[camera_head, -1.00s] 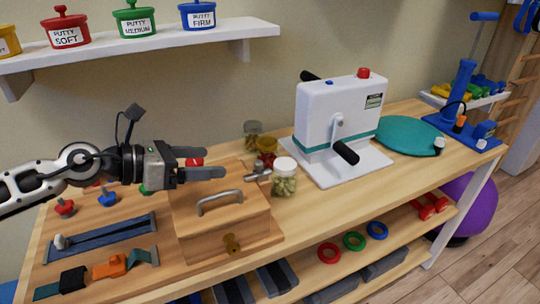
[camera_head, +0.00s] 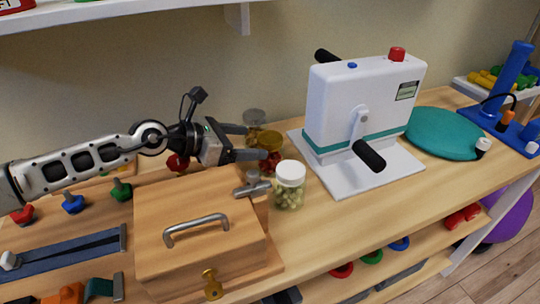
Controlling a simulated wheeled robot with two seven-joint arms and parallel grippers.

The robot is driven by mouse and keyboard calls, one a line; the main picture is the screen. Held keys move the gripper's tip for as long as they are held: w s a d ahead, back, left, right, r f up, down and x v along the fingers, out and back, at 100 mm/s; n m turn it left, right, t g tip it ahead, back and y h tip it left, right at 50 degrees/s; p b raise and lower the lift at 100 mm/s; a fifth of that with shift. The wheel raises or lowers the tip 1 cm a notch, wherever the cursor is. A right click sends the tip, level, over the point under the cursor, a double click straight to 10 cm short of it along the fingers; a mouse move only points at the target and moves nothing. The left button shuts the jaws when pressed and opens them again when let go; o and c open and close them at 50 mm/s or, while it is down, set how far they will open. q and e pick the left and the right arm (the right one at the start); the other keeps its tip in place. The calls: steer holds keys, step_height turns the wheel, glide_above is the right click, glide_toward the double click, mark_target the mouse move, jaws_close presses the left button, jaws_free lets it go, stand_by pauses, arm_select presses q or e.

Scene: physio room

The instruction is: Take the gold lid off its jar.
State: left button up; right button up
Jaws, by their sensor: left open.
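The gold lid (camera_head: 270,139) sits on a small glass jar (camera_head: 269,163) with red contents, standing on the table behind the white-lidded jar. My left gripper (camera_head: 254,142) comes in from the left and is open. Its fingertips are close to the left side of the gold lid, one farther back and one nearer. I cannot tell whether they touch the lid or straddle its edge. The near finger hides part of the jar. My right gripper is out of view.
A white-lidded jar (camera_head: 289,182) with green contents stands in front. A grey-lidded jar (camera_head: 254,120) stands behind. A wooden box (camera_head: 190,262) with a metal handle is at front left. A white crank machine (camera_head: 350,100) stands right. Free tabletop lies at front right.

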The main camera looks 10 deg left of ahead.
mark_target(259, 142)
arm_select(q)
steer(key=shift+a+x, duration=0.25)
steer(key=shift+x, duration=3.3)
steer(key=shift+w+f, duration=0.1)
jaws_close()
